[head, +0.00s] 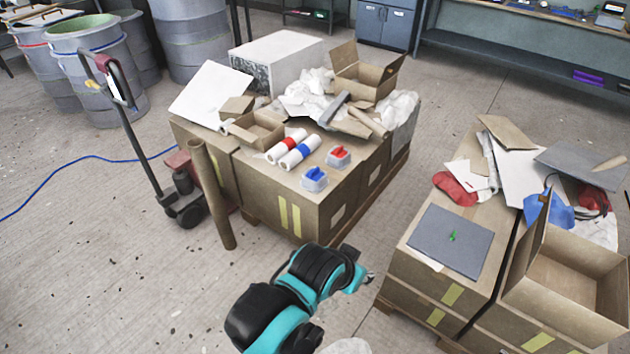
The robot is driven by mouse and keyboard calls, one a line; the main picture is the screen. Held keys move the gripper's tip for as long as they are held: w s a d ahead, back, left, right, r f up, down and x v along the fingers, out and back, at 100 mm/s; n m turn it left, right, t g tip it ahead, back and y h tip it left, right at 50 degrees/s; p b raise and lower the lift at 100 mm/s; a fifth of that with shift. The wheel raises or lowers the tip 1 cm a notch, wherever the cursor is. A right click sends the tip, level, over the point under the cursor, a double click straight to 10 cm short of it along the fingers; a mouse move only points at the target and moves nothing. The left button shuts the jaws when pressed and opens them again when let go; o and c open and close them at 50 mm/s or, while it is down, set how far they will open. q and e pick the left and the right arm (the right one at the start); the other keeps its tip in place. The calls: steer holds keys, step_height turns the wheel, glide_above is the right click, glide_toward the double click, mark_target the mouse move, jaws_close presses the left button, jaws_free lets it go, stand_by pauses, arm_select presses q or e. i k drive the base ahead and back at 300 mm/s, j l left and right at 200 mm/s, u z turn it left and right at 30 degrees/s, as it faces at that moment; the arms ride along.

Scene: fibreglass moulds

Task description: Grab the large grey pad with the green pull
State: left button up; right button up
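The large grey pad (430,232) lies flat on top of the near right stack of cardboard boxes. Its small green pull (453,236) stands up near the middle of the pad. A teal and black arm comes in from the bottom, left of centre, and I take it as my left arm. Its end, with what little shows of my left gripper (368,276), is left of the pad and apart from it, over the gap between the two stacks. The fingers are too small and hidden to tell open from shut. My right gripper is not in view.
An open cardboard box (565,275) stands close to the pad's right. Red cloth (455,188), boards and blue material (550,212) lie behind it. The left stack holds rolls, two small tubs and plastic wrap. A brown tube (211,195) and pallet jack (180,195) stand left.

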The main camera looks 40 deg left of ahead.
mark_target(462, 245)
steer(key=i+j+z, duration=0.1)
steer(key=i+z, duration=0.15)
steer(key=i, duration=0.2)
steer(key=i+j+z, duration=0.3)
steer(key=i, duration=0.2)
